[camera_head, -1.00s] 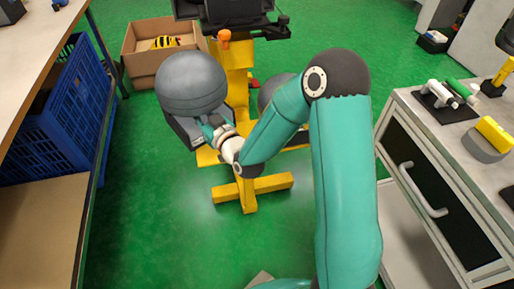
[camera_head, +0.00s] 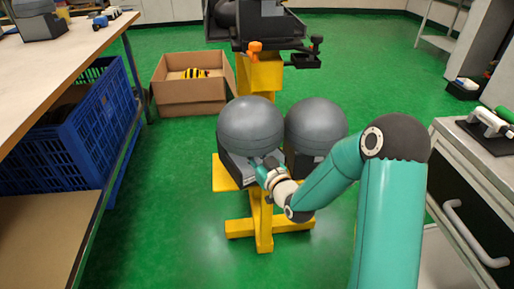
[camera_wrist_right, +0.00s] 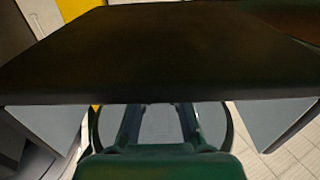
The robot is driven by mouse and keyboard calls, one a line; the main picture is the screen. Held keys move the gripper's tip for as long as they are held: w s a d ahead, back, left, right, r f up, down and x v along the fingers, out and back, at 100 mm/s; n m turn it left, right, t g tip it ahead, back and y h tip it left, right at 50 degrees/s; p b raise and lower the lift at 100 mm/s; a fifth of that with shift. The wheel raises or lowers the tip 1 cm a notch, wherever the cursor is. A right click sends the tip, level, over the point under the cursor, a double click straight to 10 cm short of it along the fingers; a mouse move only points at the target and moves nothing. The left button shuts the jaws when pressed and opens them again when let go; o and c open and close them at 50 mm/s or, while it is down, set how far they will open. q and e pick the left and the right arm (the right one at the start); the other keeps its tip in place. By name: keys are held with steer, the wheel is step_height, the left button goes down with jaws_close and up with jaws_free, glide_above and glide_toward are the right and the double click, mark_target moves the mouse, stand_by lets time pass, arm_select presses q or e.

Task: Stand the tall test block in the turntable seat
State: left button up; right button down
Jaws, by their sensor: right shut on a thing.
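My right gripper (camera_head: 260,168) is shut on a grey block with a large dark grey dome (camera_head: 250,124). It holds this block in front of the yellow stand (camera_head: 262,215); whether it touches the stand cannot be told. In the right wrist view the gripper (camera_wrist_right: 160,118) has a wide dark surface (camera_wrist_right: 150,50) with pale grey sides close before it. A second dark grey dome (camera_head: 318,122) on a block is just to the right and partly hidden by my arm. The held block hides much of the stand's middle, and I cannot make out a turntable seat. My left gripper is not in view.
A black carriage (camera_head: 262,28) with orange knob (camera_head: 255,48) is above the stand. A cardboard box (camera_head: 190,98) with a striped thing is behind left. A bench (camera_head: 75,62) over a blue crate (camera_head: 75,130) is left; a drawer cabinet (camera_head: 450,140) is right. Green floor lies open between.

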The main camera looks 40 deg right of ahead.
steer(key=shift+f+b, duration=0.7)
steer(key=shift+f, duration=1.2)
steer(key=shift+f, duration=0.1)
steer(key=c, duration=1.2)
jaws_free()
steer(key=shift+f, duration=0.15)
